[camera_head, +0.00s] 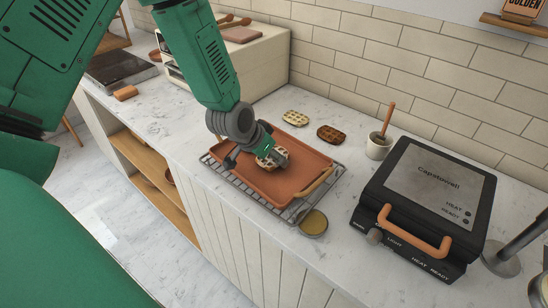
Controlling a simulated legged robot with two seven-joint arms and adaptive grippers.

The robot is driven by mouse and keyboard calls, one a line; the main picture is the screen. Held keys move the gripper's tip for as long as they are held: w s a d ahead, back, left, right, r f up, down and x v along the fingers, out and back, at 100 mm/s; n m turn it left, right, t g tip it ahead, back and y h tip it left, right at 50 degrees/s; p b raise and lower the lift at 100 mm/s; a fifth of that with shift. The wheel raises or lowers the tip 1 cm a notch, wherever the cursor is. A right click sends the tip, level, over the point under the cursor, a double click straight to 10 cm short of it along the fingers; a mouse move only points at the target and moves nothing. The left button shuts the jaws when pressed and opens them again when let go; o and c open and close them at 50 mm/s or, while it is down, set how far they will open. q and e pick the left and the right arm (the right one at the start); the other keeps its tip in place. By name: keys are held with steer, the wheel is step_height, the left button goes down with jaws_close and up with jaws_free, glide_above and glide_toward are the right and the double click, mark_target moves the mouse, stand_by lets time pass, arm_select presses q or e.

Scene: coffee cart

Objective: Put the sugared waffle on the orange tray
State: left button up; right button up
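The orange tray (258,188) lies on a wire rack on the counter, in the middle of the head view. A light brown waffle with pale patches, apparently the sugared one (267,163), is at the tray's middle. My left gripper (254,161) is low over the tray with its fingers spread apart. Its right finger overlaps part of the waffle, and its left finger is near the tray's left edge. The fingers hide some of the waffle, and I cannot tell whether they touch it. My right gripper is not in view.
A pale waffle (295,118) and a dark waffle (331,134) lie on the counter behind the tray. A cup with a wooden-handled tool (378,149) and a black waffle iron (425,190) stand to the right. A small round dish (314,223) sits at the rack's front corner.

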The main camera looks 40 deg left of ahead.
mark_target(273, 162)
arm_select(q)
steer(key=shift+f, duration=0.5)
steer(key=shift+s+d, duration=0.1)
steer(key=shift+d, duration=0.25)
steer(key=shift+d+r, duration=0.15)
steer(key=shift+d, duration=1.2)
steer(key=shift+f, duration=0.2)
steer(key=shift+s+a+f+b, duration=0.15)
steer(key=shift+a+f+b, duration=0.2)
steer(key=shift+a, duration=0.45)
steer(key=o, duration=1.3)
steer(key=shift+s+a, duration=0.15)
steer(key=shift+a, duration=0.05)
steer(key=shift+o, duration=1)
steer(key=shift+a+f, duration=0.1)
steer(key=shift+f, duration=0.25)
steer(key=shift+d, duration=0.4)
steer(key=shift+r, duration=0.5)
steer(key=w+v, duration=0.1)
steer(key=v, duration=1.1)
steer(key=shift+r+p, duration=0.45)
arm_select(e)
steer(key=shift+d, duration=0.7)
